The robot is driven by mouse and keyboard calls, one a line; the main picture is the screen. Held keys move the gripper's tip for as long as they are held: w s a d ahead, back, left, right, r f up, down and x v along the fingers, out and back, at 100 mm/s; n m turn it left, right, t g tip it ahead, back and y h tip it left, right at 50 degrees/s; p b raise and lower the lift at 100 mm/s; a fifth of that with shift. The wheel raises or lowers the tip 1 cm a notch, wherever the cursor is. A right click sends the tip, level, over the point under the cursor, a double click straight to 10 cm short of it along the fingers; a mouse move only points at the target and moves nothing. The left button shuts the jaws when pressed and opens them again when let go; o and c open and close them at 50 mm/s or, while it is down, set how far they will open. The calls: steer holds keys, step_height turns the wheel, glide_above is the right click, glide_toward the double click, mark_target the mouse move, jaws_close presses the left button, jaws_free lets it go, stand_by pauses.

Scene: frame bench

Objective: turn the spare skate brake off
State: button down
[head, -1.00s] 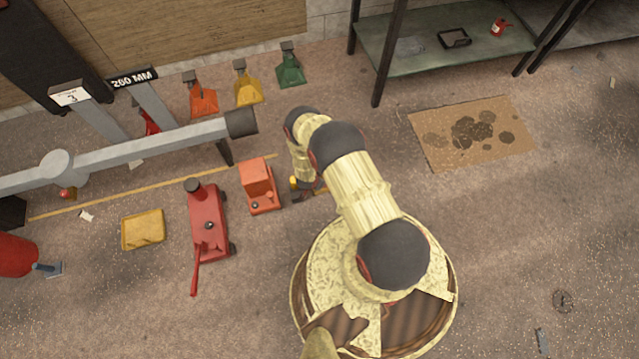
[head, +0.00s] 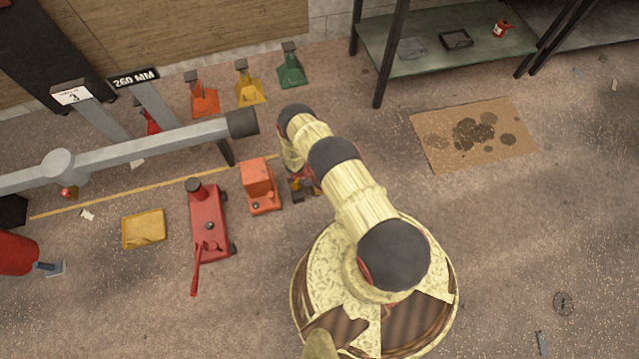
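A small orange-red unit (head: 258,184) with a raised block and a dark round spot on its front stands on the floor, left of my gripper. I cannot tell for sure whether it is the spare skate, and no brake lever can be made out on it. My gripper (head: 301,190) is low over the floor, just right of this unit. My own arm covers most of it from above, so its fingers and any contact are hidden. Small yellow and dark parts show beside it, too small to tell apart.
A red floor jack (head: 208,225) with a handle and a yellow tray (head: 143,229) are further left. A grey beam (head: 130,152) runs above the floor behind them. Orange, yellow and green chocks (head: 291,68) stand at the back.

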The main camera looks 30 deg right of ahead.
stand_by(0.6)
steer(key=c, duration=1.5)
jaws_free()
